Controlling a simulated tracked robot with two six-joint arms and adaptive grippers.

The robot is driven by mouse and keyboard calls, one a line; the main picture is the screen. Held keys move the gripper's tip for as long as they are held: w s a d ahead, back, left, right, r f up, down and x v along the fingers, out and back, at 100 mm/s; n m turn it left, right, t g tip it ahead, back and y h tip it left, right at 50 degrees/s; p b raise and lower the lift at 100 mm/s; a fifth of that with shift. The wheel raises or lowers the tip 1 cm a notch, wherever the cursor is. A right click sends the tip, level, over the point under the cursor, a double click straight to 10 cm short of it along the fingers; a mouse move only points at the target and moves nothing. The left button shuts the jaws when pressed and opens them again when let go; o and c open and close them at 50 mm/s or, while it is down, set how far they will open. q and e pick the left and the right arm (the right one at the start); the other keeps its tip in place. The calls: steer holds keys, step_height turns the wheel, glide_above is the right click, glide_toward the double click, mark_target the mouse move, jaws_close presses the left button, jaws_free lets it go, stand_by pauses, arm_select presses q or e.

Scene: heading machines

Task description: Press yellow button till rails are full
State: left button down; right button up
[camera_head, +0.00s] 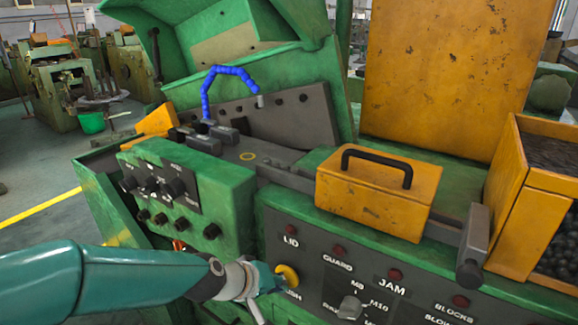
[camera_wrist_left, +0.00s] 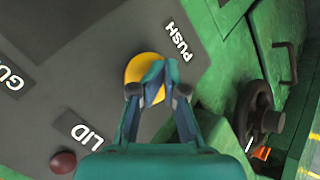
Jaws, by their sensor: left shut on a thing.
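The round yellow button (camera_head: 287,276) is on the grey front panel of the green machine. It also shows in the left wrist view (camera_wrist_left: 134,70), beside the word PUSH. My left gripper (camera_head: 268,279) is at the button, its fingertips (camera_wrist_left: 156,82) drawn together over it and covering part of it. The fingers are shut on the yellow button. A grey rail (camera_head: 285,177) runs along the machine top towards the yellow cover box (camera_head: 375,190); its contents are hard to make out. My right gripper is not in view.
The panel has red lamps labelled LID (camera_head: 292,229), GUARD and JAM, and a selector knob (camera_head: 350,307). A green control box (camera_head: 185,195) with black knobs stands left. A yellow bin (camera_head: 525,205) with dark pieces stands right. A blue hose (camera_head: 226,72) arches above.

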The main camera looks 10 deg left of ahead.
arm_select(q)
steer(key=shift+w+r, duration=0.35)
steer(key=shift+w, duration=0.3)
stand_by(0.4)
steer(key=shift+r, duration=0.1)
steer(key=shift+a, duration=0.1)
stand_by(0.3)
steer(key=s, duration=0.1)
steer(key=s+a+b, duration=0.1)
steer(key=s, duration=0.1)
steer(key=s+a, duration=0.1)
steer(key=s, duration=0.1)
steer(key=shift+s+f+b, duration=0.1)
steer(key=shift+f+b, duration=0.2)
steer(key=shift+b, duration=0.05)
steer(key=shift+d, duration=0.1)
stand_by(0.3)
